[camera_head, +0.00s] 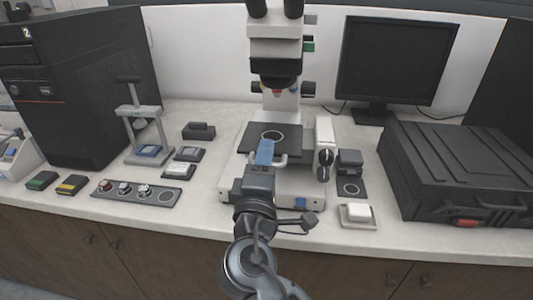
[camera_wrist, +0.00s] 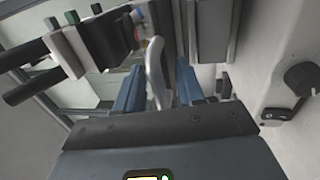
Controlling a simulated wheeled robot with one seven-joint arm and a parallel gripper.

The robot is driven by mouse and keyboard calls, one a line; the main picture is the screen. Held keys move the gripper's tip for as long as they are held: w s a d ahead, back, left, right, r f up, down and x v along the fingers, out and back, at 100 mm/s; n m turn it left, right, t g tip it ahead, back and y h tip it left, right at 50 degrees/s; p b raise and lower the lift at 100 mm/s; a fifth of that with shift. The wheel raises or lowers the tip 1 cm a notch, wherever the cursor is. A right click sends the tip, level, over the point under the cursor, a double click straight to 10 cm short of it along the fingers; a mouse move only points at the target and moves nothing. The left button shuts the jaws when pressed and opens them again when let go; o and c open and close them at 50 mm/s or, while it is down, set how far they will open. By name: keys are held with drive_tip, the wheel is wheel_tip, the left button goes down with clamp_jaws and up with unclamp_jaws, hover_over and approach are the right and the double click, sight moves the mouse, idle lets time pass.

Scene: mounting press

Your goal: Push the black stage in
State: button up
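The black stage (camera_head: 259,131) is a flat dark plate with a light ring, on the microscope (camera_head: 275,50) in the head view. A pale curved handle (camera_head: 282,160) shows at its front edge. My gripper (camera_head: 265,150) is over the front of the stage, hiding part of it and of the handle. In the wrist view the two blue fingers of my gripper (camera_wrist: 158,92) stand apart. The pale handle (camera_wrist: 155,72) rises between them, with gaps visible on either side. Whether a finger touches the stage cannot be told.
A white block with a dark knob (camera_head: 325,140) stands right of the stage. A small white dish (camera_head: 358,214) and a black case (camera_head: 460,165) are further right. A hand press (camera_head: 145,135) and a strip of round samples (camera_head: 137,192) are on the left.

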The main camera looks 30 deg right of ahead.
drive_tip(key=shift+w+d, duration=0.15)
drive_tip(key=shift+r, duration=0.1)
clamp_jaws()
idle(0.5)
